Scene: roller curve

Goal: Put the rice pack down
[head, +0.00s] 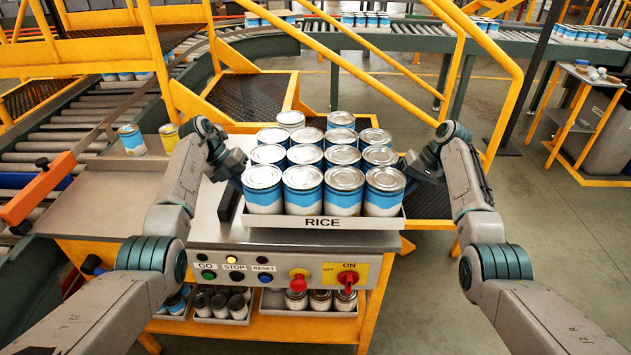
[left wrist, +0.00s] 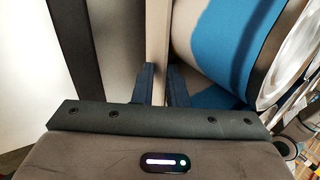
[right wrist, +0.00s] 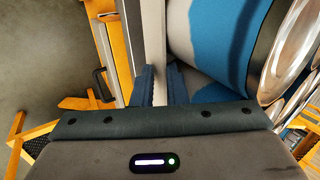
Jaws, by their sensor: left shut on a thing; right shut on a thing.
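The rice pack is a pale tray (head: 270,219) labelled RICE, filled with several blue-and-white cans with silver lids. It sits level over the right part of the grey bench top (head: 205,205), behind the control panel. I cannot tell whether its underside touches the bench. My left gripper (head: 238,182) is shut on the tray's left wall, which shows between its fingers in the left wrist view (left wrist: 160,88). My right gripper (head: 408,172) is shut on the right wall, also seen in the right wrist view (right wrist: 160,88). The cans partly hide both fingertips in the head view.
The panel has buttons and a red rotary switch (head: 347,278). Loose cans (head: 131,139) stand at the left, near a roller conveyor (head: 70,135) and an orange-ended lever (head: 38,189). Yellow railings (head: 395,60) rise behind. Lower trays (head: 330,303) hold more cans. Floor is open at right.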

